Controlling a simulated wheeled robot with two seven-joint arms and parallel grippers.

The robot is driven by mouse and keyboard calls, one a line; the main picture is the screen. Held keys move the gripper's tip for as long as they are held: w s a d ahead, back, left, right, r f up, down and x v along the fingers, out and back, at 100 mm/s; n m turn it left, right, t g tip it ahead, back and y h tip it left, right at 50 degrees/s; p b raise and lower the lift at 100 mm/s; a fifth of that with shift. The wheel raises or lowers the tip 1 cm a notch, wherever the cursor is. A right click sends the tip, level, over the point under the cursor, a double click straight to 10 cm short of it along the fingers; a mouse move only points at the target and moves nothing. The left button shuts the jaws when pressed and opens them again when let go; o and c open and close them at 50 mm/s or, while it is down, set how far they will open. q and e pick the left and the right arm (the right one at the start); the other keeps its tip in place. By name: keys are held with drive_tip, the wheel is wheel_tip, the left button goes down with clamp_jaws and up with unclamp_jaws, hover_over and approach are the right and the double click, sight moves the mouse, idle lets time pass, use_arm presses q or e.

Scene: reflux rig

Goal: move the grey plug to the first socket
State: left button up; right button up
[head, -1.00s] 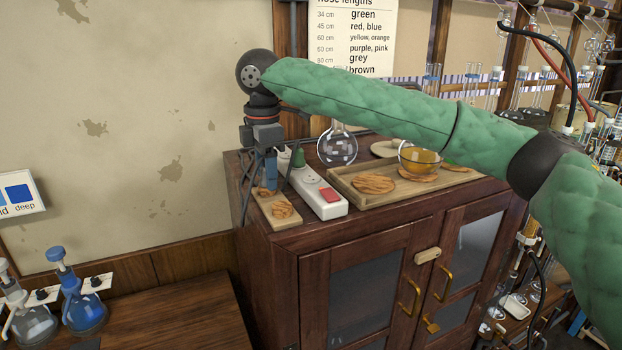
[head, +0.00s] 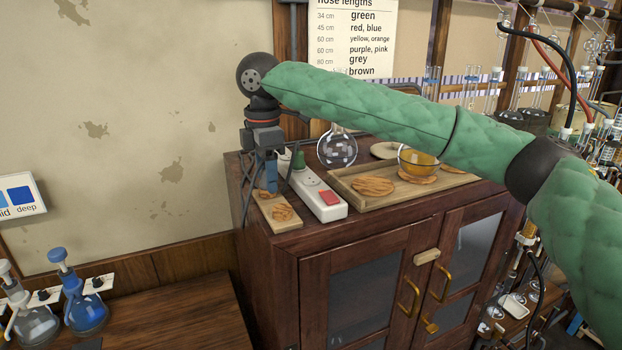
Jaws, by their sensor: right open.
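A white power strip (head: 323,199) with a red switch at its near end lies on top of the dark wooden cabinet. A green plug (head: 298,160) stands in its far part. A round socket face shows between the green plug and the switch. My right gripper (head: 269,186) points down just left of the strip, low over a small wooden board (head: 284,226). Its blue fingers are open. I cannot make out the grey plug for certain; the gripper hides part of the board and the strip's far end. My left gripper is not in view.
A wooden tray (head: 347,193) with cork rings and an amber bowl (head: 417,161) lies right of the strip. A round glass flask (head: 337,149) stands behind it. Dark cables hang near the gripper. Blue and clear flasks stand on the lower bench at left.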

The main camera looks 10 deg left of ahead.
drive_tip(key=shift+p, duration=0.5)
idle(0.6)
clamp_jaws()
drive_tip(key=shift+r, duration=0.15)
drive_tip(key=shift+r+p, duration=2.8)
drive_tip(key=shift+r, duration=0.05)
